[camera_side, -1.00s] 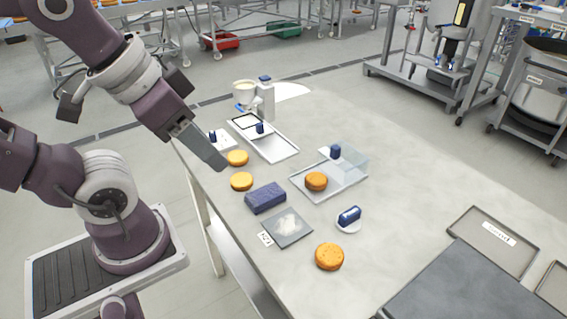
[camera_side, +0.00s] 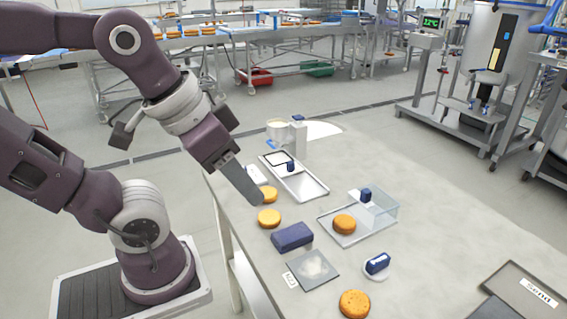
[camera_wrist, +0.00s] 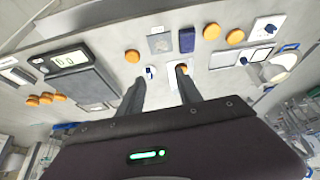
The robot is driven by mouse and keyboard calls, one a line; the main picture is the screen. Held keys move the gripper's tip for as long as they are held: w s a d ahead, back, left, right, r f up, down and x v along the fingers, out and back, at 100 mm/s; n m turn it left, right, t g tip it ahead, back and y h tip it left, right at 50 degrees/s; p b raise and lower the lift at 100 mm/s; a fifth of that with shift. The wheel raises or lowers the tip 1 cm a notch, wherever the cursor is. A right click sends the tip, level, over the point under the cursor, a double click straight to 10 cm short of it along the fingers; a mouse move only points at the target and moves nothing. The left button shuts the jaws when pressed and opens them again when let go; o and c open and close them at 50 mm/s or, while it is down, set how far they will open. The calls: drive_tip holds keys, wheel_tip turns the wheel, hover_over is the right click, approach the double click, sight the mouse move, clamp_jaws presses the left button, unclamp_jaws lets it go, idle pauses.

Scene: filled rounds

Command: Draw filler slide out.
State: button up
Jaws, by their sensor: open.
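The filler appears to be the long pale tray (camera_side: 312,188) at the table's far left part, with a dark-framed white plate (camera_side: 276,158) at its back end. A dark blue knob (camera_side: 290,166) stands on it; I take this plate and knob for the slide, but cannot be sure. The white plate (camera_wrist: 260,56) and blue knob (camera_wrist: 243,61) also show at the upper right of the wrist view. My gripper (camera_wrist: 160,91) is open and empty, its fingers apart. In the side view it hangs beside the tray, near an orange round (camera_side: 270,194), partly hiding a white block (camera_side: 256,174).
A white cup (camera_side: 278,131) and a pale post (camera_side: 299,140) stand behind the tray. A clear-sided tray (camera_side: 340,238) with a round, a dark blue block (camera_side: 293,237), a grey powdered mat (camera_side: 314,268) and a blue-handled disc (camera_side: 376,268) lie nearer. The table's right middle is clear.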

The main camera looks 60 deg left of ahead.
drive_tip(key=w+a+r+n+g, duration=0.15)
drive_tip(key=w+a+n, duration=0.25)
drive_tip(key=w, duration=0.5)
drive_tip(key=n+g+y, duration=0.4)
drive_tip(key=n, duration=1)
hover_over(291, 162)
drive_tip(key=d, duration=0.3)
wheel_tip(291, 162, down, 19)
drive_tip(key=shift+y, duration=0.3)
drive_tip(key=x, duration=0.7)
drive_tip(key=shift+s+f, duration=0.1)
drive_tip(key=shift+f, duration=0.05)
drive_tip(key=shift+c, duration=0.4)
clamp_jaws()
